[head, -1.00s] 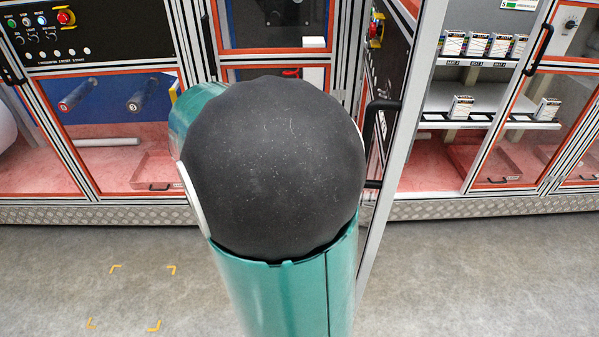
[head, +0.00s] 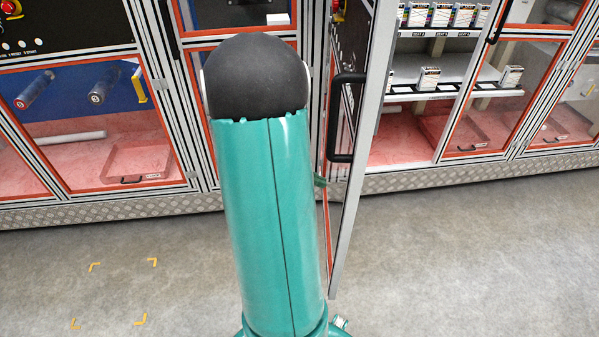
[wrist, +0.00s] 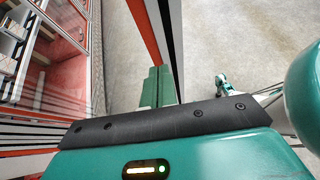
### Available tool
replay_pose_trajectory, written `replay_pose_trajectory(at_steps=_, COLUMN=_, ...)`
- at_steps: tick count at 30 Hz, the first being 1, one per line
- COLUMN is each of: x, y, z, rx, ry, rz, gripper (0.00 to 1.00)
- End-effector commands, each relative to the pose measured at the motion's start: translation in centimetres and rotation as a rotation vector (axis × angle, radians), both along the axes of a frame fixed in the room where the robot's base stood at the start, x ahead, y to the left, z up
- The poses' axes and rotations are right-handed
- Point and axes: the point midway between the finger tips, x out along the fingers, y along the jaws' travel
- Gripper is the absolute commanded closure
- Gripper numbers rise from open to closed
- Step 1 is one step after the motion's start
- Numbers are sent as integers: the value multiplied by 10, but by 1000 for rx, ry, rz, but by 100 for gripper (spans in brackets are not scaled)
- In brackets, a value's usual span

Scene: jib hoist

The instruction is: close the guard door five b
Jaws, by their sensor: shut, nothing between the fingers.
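A guard door stands open, swung out from the cabinet and seen nearly edge-on in the head view. Its pale metal edge (head: 362,165) runs down over the floor, and a black handle (head: 345,115) sits on its left side. I cannot read a label on it. My gripper's teal fingers (wrist: 159,86) are shut and empty in the wrist view. They are close beside the door's orange and grey frame (wrist: 168,38); I cannot tell whether they touch it. In the head view my arm hides most of the gripper.
Right of the door, an open bay has shelves (head: 435,68) with small boxes. Other guard doors (head: 535,95) along the cabinet look shut. A red tray (head: 138,160) lies behind the left panel. The floor (head: 470,255) in front is clear, with yellow corner marks (head: 139,319).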

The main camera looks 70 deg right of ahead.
Motion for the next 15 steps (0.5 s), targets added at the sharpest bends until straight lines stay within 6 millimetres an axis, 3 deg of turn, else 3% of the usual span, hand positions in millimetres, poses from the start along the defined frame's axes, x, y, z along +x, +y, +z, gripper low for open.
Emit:
replay_pose_trajectory(at_steps=6, x=-33, y=-13, z=-5, rx=0, ry=-1, rz=-3, gripper=100)
replay_pose_trajectory(at_steps=15, x=-44, y=-18, z=-5, rx=0, ry=-1, rz=0, gripper=100)
